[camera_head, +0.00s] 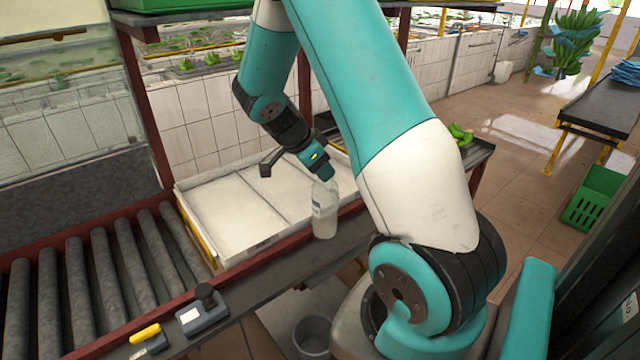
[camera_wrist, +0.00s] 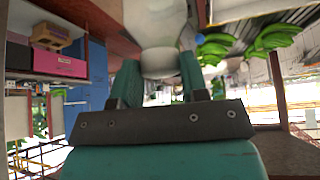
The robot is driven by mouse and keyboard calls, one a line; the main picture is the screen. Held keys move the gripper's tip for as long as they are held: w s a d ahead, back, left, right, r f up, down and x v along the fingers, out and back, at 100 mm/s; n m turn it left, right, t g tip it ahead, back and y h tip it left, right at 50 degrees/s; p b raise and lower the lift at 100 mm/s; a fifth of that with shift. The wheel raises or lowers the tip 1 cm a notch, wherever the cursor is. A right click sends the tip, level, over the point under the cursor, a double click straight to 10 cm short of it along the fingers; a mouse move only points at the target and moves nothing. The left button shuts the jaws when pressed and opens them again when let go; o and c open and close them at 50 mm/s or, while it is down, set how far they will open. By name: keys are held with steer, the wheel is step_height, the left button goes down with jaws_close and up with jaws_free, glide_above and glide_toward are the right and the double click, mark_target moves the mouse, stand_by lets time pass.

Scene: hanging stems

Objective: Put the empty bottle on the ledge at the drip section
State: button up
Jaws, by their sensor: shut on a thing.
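A clear, whitish bottle (camera_head: 324,212) with a small label stands roughly upright at the front edge of the bench, beside the white tray. My gripper (camera_head: 322,174) is shut on the upper part of the bottle, coming down from above. In the wrist view the bottle (camera_wrist: 158,40) is large and pale between my two teal fingers (camera_wrist: 158,82). The ledge (camera_head: 290,262) is the dark strip along the front of the tray. I cannot tell whether the bottle's base touches it.
A white tray (camera_head: 235,205) with dividers lies behind the ledge. Rollers (camera_head: 75,280) run to the left. A knob box (camera_head: 205,308) and a yellow-handled device (camera_head: 146,336) sit on the front ledge. A grey bucket (camera_head: 313,335) stands below. Green bananas (camera_head: 460,134) lie at the right.

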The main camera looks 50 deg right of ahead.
mark_target(317, 184)
steer(key=shift+f+p, duration=0.6)
steer(key=shift+f, duration=2.25)
steer(key=shift+f, duration=0.2)
steer(key=o, duration=1.2)
steer(key=shift+c, duration=0.2)
steer(key=shift+r, duration=0.1)
